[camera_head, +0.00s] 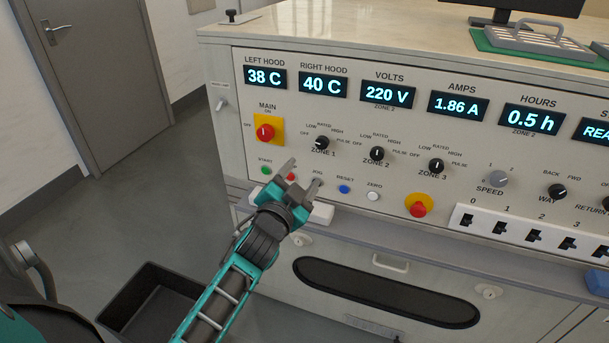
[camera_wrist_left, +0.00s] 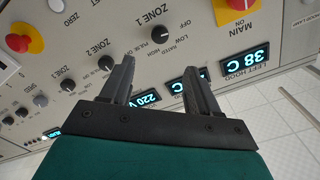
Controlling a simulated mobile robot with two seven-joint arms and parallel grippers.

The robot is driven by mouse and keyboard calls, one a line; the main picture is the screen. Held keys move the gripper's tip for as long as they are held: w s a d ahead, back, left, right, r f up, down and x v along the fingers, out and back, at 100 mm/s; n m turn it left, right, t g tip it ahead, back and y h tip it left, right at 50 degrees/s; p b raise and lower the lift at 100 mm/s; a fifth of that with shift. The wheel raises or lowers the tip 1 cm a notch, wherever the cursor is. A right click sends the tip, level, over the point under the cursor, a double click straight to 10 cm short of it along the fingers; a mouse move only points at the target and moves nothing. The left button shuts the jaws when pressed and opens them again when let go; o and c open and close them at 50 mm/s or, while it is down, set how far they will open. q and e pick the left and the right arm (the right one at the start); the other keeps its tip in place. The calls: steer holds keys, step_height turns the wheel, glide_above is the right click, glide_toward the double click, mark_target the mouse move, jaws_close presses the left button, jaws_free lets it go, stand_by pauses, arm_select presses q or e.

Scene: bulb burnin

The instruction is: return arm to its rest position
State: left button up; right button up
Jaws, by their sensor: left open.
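My left gripper (camera_head: 304,174) is open and empty in front of the control panel (camera_head: 290,140), below the ZONE 1 knob (camera_head: 322,142). Its arm comes in from the lower left of the head view. The fingers cover part of the row with the green START button (camera_head: 267,170) and a red button (camera_head: 290,177). In the left wrist view the open fingers (camera_wrist_left: 160,75) have nothing between them but the panel behind, with the ZONE 1 knob (camera_wrist_left: 158,33) near them. My right gripper does not show.
A red MAIN switch (camera_head: 265,132) on a yellow plate and a red stop button (camera_head: 418,209) sit on the panel. Displays read 38 C, 40 C, 220 V, 1.86 A and 0.5 h. A black open bin (camera_head: 150,282) stands on the floor at lower left. Floor beyond is clear.

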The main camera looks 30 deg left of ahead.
arm_select(q)
steer(key=s+d+f+g+h, duration=0.1)
steer(key=s+d+f, duration=0.2)
steer(key=f, duration=0.3)
steer(key=s+d+f+n+g+h, duration=0.1)
steer(key=s+d+f+g+h, duration=0.1)
steer(key=s+d+f, duration=0.2)
step_height(320, 180, down, 2)
steer(key=shift+s+d+h, duration=0.25)
steer(key=shift+s+h, duration=0.05)
steer(key=shift+s, duration=0.85)
steer(key=s+d+f+g, duration=0.1)
steer(key=s+d+f, duration=0.1)
steer(key=s, duration=0.1)
steer(key=s+d+f+n+g+h, duration=0.1)
steer(key=s+d+f, duration=0.1)
steer(key=s, duration=0.2)
steer(key=s+d+f+g+h, duration=0.1)
steer(key=s+d+f, duration=0.1)
steer(key=s+f, duration=0.1)
steer(key=shift+s+d+n+g, duration=0.3)
steer(key=shift+g, duration=0.1)
